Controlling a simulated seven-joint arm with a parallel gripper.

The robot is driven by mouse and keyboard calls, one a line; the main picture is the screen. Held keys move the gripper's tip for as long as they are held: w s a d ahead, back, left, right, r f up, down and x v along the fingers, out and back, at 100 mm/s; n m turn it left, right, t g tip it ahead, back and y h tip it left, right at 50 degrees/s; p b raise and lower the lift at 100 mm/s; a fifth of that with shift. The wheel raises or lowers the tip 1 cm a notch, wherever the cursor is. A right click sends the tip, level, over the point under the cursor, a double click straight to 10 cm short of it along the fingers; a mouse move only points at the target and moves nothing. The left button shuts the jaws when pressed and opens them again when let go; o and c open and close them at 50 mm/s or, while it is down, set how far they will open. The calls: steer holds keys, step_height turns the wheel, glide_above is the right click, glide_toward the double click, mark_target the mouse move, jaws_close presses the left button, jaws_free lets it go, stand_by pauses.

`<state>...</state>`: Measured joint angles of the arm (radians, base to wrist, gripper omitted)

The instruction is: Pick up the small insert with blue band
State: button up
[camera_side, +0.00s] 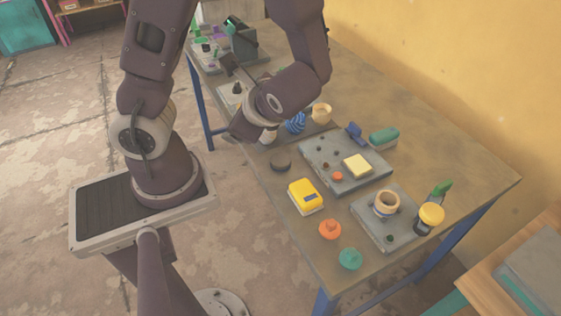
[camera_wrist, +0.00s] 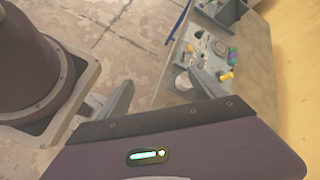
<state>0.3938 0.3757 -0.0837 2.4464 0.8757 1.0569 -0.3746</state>
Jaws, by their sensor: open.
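No small insert with a blue band can be picked out with certainty. A yellow block with a dark blue patch (camera_side: 305,196) lies near the table's front edge in the side view. A blue striped round piece (camera_side: 295,123) sits further back, close to my wrist. My gripper (camera_wrist: 160,94) shows in the wrist view with its two grey fingers wide apart and nothing between them. It is beside the table's edge, with floor below it. In the side view my wrist largely hides it.
A grey plate (camera_side: 320,165) holds a cream square block (camera_side: 357,165) and small knobs. A second plate (camera_side: 404,236) carries a cream ring (camera_side: 386,203). An orange knob (camera_side: 330,230), a teal knob (camera_side: 350,259) and a yellow-capped jar (camera_side: 430,215) stand nearby. The table's right back is clear.

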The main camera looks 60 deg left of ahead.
steer(key=w+f+m+t+y, duration=0.2)
steer(key=w+f+m+t, duration=0.2)
steer(key=f+m, duration=0.25)
steer(key=m+t+h, duration=0.2)
steer(key=m+t, duration=0.2)
steer(key=m, duration=0.5)
glide_toward(280, 161)
steer(key=shift+w+a+f+n, duration=0.15)
steer(key=shift+w+a, duration=0.05)
steer(key=shift+a, duration=0.3)
steer(key=shift+w+a+f+n, duration=0.15)
steer(key=shift+w+a, duration=0.1)
steer(key=shift+a, duration=0.2)
steer(key=shift+g, duration=0.3)
steer(key=x, duration=0.7)
steer(key=shift+w+d+f, duration=0.1)
steer(key=shift+w+d, duration=0.1)
steer(key=shift+w, duration=0.1)
jaws_close()
